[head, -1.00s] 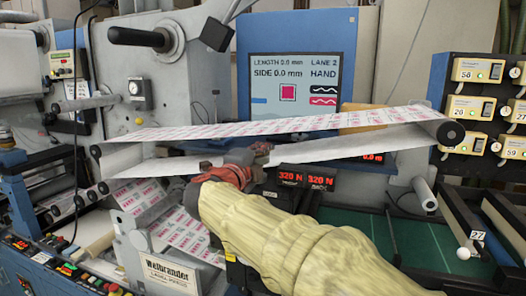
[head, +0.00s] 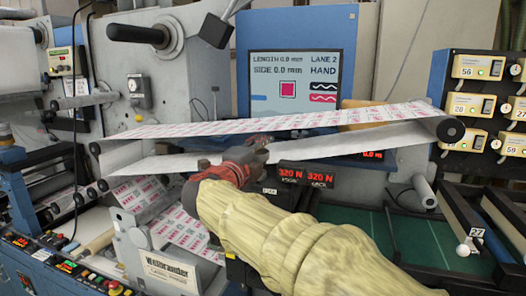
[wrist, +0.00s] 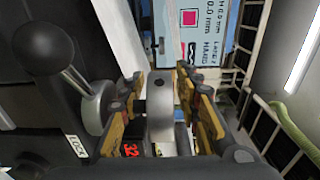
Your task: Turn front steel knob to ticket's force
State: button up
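A grey steel knob (wrist: 160,100) sits between the two fingers of my gripper (wrist: 160,90) in the wrist view. The fingers flank it, with narrow gaps showing on both sides, so they look open around it. In the head view my gripper (head: 255,152) is under the paper web, and the knob is hidden there by the gripper and arm. Part of a red readout (wrist: 131,150) shows below the knob in the wrist view. I cannot make out a ticket.
A lever with a black ball (wrist: 42,45) stands left of the gripper, beside a LOCK label (wrist: 76,146). The printed web (head: 280,125) stretches above my gripper. A screen (head: 295,82) reads LANE 2, HAND. Numbered yellow boxes (head: 480,67) are at right.

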jog(key=v, duration=1.1)
jog(key=shift+s, duration=0.3)
jog(key=shift+a, duration=0.1)
